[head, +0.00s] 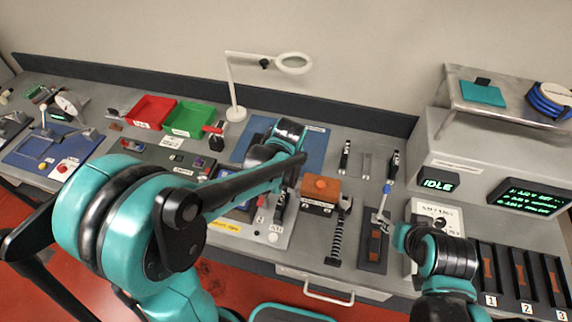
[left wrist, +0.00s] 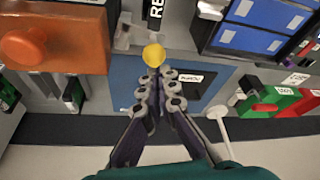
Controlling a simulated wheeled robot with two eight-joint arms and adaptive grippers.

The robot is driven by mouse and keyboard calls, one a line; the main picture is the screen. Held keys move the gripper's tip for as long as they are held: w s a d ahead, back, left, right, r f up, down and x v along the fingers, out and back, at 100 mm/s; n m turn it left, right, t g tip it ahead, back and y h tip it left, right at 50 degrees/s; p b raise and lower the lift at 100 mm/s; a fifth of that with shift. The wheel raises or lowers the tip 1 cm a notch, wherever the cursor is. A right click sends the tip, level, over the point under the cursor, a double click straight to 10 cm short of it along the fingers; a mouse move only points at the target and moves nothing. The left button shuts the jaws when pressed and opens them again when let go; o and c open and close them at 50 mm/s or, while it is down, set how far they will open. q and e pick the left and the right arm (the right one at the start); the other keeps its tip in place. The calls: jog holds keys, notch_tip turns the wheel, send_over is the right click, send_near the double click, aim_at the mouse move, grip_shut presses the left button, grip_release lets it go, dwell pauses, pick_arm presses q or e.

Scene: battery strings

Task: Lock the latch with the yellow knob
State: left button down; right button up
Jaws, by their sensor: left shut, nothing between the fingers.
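The yellow knob (left wrist: 153,54) shows in the left wrist view, just beyond the fingertips of my left gripper (left wrist: 155,78). The fingers are shut with nothing between them. The tips sit close to the knob; I cannot tell whether they touch it. The rest of the latch is mostly hidden. In the head view my left arm reaches across the bench and its gripper (head: 281,204) points down by the latch panel; I cannot make out the knob there. My right gripper (head: 384,217) is over a dark narrow tray to the right, its finger opening unclear.
An orange-brown block (head: 320,189) with a round orange knob stands close beside the left gripper; it also shows in the left wrist view (left wrist: 60,40). A blue-celled panel (left wrist: 262,25) lies on the other side. Red (head: 152,111) and green (head: 189,119) bins stand further back.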

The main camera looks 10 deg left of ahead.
pick_arm(q)
jog(key=shift+s, duration=0.5)
jog(key=shift+w, duration=0.1)
dwell(0.5)
notch_tip(320, 180, up, 10)
jog(key=p, duration=0.2)
pick_arm(e)
jog(key=shift+w+a+r, duration=0.2)
jog(key=shift+w+r, duration=0.1)
jog(key=shift+r, duration=0.35)
jog(key=shift+w+a+r, duration=0.15)
jog(key=shift+w+r, duration=0.1)
jog(key=shift+r, duration=0.35)
pick_arm(q)
jog(key=shift+w+a, duration=0.1)
jog(key=shift+w, duration=0.05)
